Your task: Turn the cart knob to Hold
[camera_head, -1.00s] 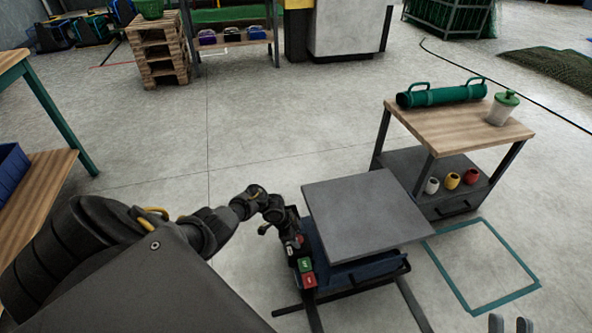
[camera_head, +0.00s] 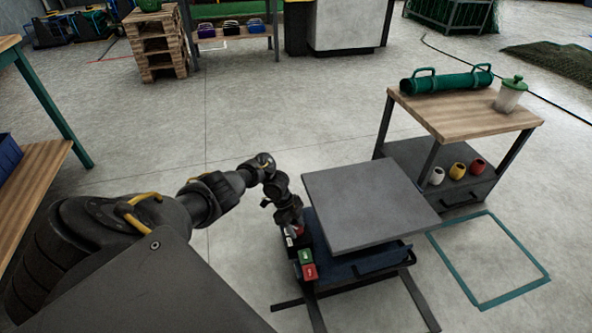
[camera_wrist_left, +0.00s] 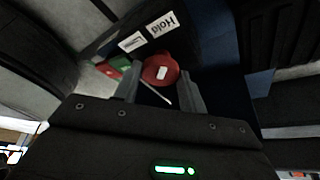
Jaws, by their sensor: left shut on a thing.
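The cart (camera_head: 375,205) has a flat grey top on a dark blue base and stands at lower centre in the head view. Its red knob (camera_wrist_left: 160,68), with a white mark on its face, shows in the left wrist view. A "Hold" label (camera_wrist_left: 163,25) and a second white label (camera_wrist_left: 131,42), too small to read surely, sit beside the knob. My left gripper (camera_head: 294,234) is at the cart's left end; in the left wrist view its fingers (camera_wrist_left: 159,88) are on either side of the knob, shut on it. In the head view the gripper mostly hides the knob. My right gripper is out of view.
A green button (camera_head: 305,257) and a red button (camera_head: 310,272) sit close to the left gripper. A wooden-topped table (camera_head: 465,115) stands behind the cart at right, with a green tube (camera_head: 447,80) and a lidded cup (camera_head: 510,95).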

